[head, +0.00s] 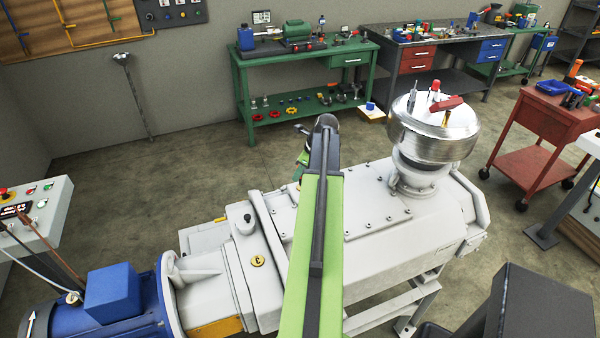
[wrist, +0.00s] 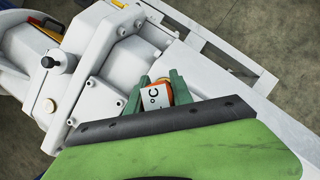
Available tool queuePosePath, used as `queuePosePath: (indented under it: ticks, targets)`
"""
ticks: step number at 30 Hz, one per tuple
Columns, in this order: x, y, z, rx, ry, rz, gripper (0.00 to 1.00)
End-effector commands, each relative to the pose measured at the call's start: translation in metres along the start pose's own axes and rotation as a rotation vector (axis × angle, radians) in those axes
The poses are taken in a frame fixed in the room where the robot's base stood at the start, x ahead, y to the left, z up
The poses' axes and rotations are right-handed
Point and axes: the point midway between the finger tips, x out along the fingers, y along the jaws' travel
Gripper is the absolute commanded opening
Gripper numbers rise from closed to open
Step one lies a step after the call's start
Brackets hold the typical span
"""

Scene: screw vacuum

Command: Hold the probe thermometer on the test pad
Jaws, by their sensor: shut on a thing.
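My gripper (wrist: 157,88) shows in the wrist view with its green fingers shut on the probe thermometer (wrist: 154,97). The thermometer has an orange body and a white face marked °C. Its probe tip is hidden, so contact with the machine cannot be told. A round yellow pad marked C (head: 258,261) is on the grey-white pump housing in the head view. In the head view my arm covers most of the gripper and the thermometer.
The grey-white pump (head: 370,220) fills the middle, with bolts on its cover. A shiny metal cylinder (head: 433,130) with tools on top stands at its right end. A blue motor (head: 115,300) is at lower left. A red cart (head: 545,120) stands at right.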

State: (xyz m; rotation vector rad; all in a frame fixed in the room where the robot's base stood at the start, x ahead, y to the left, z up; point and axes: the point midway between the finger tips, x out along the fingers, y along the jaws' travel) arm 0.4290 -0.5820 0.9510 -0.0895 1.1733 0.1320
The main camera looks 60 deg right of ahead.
Motion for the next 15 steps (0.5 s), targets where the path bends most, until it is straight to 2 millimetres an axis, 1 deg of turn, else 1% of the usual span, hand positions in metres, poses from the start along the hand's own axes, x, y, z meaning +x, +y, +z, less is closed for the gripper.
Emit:
queuePosePath:
  ticks: [8,11,15]
  targets:
    - [0.000,0.001,0.000,0.000,0.003,0.003,0.00]
    - [-0.006,0.001,0.002,0.000,0.003,0.003,0.00]
    - [-0.020,0.001,0.008,0.000,0.002,0.002,0.00]
